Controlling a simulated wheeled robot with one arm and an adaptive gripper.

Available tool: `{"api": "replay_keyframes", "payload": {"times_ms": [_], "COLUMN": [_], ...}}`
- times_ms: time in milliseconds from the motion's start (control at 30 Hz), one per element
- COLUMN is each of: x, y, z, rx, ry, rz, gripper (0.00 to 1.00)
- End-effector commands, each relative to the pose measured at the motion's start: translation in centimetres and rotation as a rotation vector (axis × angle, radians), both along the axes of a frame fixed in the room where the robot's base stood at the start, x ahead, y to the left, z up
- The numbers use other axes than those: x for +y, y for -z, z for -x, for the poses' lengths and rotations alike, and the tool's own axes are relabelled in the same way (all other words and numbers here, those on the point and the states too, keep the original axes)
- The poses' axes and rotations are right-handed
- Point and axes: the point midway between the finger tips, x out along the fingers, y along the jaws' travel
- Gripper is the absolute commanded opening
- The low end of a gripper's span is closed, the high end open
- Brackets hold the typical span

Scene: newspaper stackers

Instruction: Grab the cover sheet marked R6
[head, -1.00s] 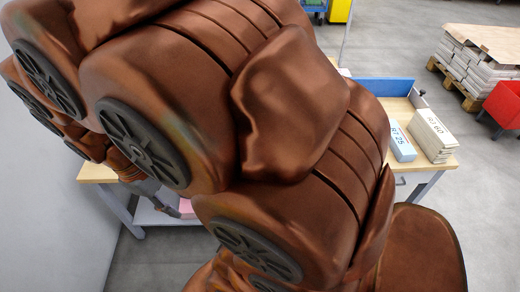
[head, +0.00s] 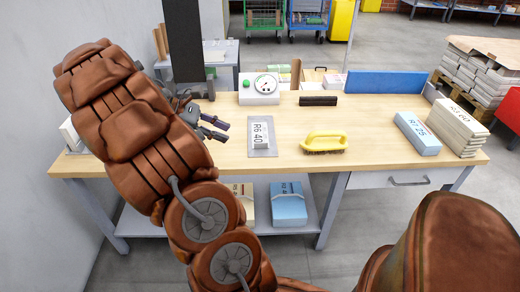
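My gripper (head: 217,129) is to the left of this sheet, above the bench. Its two dark fingertips point right toward the sheet and stand apart with nothing seen between them. My brown arm covers the left part of the bench.
A yellow brush (head: 324,143) lies right of the sheet, and a dark bar (head: 318,101) behind it. A blue-topped stack marked 25 (head: 418,133) and a white stack marked 60 (head: 456,128) are at the right end.

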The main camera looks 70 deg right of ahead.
Motion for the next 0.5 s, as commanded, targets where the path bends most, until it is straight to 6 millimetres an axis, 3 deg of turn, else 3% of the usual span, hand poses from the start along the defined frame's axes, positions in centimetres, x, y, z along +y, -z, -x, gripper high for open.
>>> {"api": "replay_keyframes", "payload": {"times_ms": [33, 200, 333, 500], "x": [-1.6, -5.7, -7.9, -9.3], "y": [2.6, 6.4, 8.4, 9.6], "z": [0.1, 0.3, 0.4, 0.7], "rx": [0.04, 0.156, 0.212, 0.253], "ry": [-0.001, -0.017, -0.026, -0.031], "rz": [-0.006, -0.034, -0.051, -0.068], "gripper": [0.33, 0.33, 0.33, 0.33]}}
